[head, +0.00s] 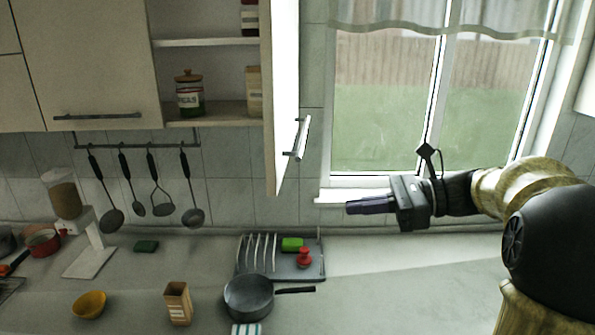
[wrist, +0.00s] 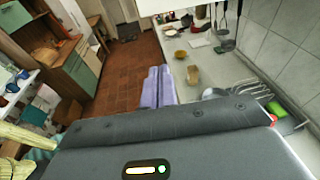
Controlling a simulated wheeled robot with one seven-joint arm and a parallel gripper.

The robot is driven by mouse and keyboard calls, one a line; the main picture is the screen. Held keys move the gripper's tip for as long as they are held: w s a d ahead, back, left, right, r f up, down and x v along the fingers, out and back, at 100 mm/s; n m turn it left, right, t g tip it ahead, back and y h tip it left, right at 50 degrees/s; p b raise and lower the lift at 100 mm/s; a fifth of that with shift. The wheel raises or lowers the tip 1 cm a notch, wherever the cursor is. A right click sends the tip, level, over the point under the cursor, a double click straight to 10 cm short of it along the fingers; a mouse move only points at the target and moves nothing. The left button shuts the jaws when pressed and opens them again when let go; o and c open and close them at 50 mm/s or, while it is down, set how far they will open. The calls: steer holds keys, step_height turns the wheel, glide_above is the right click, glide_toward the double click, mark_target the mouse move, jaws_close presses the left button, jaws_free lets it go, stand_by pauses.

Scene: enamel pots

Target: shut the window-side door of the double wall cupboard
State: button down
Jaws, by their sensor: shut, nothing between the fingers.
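The double wall cupboard hangs at the upper left in the head view. Its window-side door (head: 284,90) stands open, swung out toward me and seen nearly edge-on, with a bar handle (head: 299,138) low on its bright outer face. The cupboard's other door (head: 88,60) is shut. My gripper (head: 348,207) is shut and empty. In the picture it is to the right of the open door and below its handle, apart from it, in front of the window sill. Its closed fingers also show in the wrist view (wrist: 158,85), where the door is not seen.
The open shelves hold a lidded jar (head: 189,93) and a box (head: 254,91). Utensils hang from a rail (head: 135,145). Below the door are a dish rack (head: 278,262), a pan (head: 249,297) and a small carton (head: 178,303). The counter at right is clear.

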mark_target(279, 172)
step_height(279, 172, up, 6)
steer(key=d+y, duration=0.2)
steer(key=shift+d, duration=0.2)
steer(key=shift+s, duration=0.1)
steer(key=a+p, duration=0.1)
steer(key=a, duration=0.3)
steer(key=w+a+p, duration=0.1)
steer(key=a+p, duration=0.1)
steer(key=a, duration=0.3)
steer(key=a+p, duration=0.2)
steer(key=a, duration=0.2)
steer(key=shift+w+a, duration=0.2)
steer(key=shift+w, duration=0.15)
steer(key=shift+a, duration=0.25)
steer(key=shift+w+a, duration=0.1)
